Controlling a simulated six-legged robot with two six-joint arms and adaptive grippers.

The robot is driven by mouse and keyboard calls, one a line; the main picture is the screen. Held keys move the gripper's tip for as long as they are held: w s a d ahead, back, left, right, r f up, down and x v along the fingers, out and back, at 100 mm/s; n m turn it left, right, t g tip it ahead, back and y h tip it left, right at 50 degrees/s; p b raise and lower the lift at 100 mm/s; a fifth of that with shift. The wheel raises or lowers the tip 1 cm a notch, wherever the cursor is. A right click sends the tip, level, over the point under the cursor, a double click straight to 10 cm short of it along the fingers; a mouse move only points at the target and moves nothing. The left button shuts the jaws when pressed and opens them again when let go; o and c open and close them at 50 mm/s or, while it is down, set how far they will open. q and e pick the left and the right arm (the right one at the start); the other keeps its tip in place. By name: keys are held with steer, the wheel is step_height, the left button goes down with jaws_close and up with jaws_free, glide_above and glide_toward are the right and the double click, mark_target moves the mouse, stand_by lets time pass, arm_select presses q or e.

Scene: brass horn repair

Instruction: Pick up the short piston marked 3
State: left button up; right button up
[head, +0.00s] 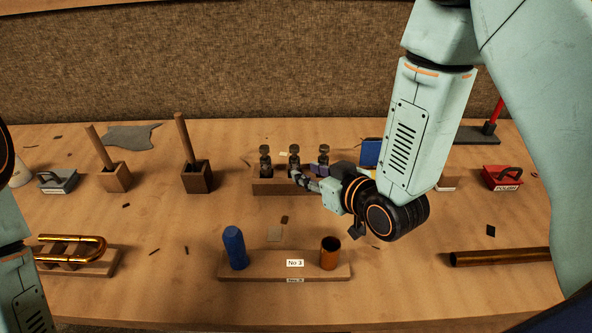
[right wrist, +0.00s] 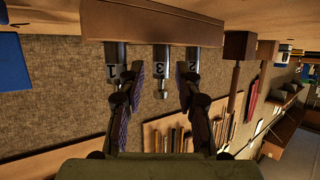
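Three dark metal pistons stand in a wooden block (head: 280,187) at the back middle of the bench. In the right wrist view, which is upside down, they hang from the block (right wrist: 150,22) and read 1, 3 and 2 from left to right. The piston marked 3 (right wrist: 161,68) is the middle one; it also shows in the head view (head: 294,158). My right gripper (right wrist: 161,76) is open, with one finger on each side of piston 3, showing gaps to it. In the head view my right gripper (head: 303,180) reaches the block from the right. My left gripper is out of view.
Piston 1 (right wrist: 112,72) and piston 2 (right wrist: 193,58) stand close beside the fingers. A front wooden stand (head: 260,264) labelled No 3 holds a blue piece (head: 235,247) and a copper tube (head: 329,252). Two wooden blocks with upright sticks stand left.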

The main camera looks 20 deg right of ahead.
mark_target(297, 166)
steer(key=shift+w+a+f, duration=0.1)
steer(key=shift+w+a, duration=0.45)
steer(key=shift+w, duration=0.15)
steer(key=x, duration=0.3)
steer(key=b+x, duration=0.1)
steer(key=shift+w+d+f, duration=0.1)
steer(key=shift+w+d, duration=0.15)
steer(key=shift+w, duration=0.2)
steer(key=shift+s+a+r, duration=0.2)
steer(key=shift+s, duration=0.05)
steer(key=shift+c, duration=0.6)
steer(key=shift+w+d+f, duration=0.1)
steer(key=shift+w+d, duration=0.05)
steer(key=c, duration=0.5)
jaws_close()
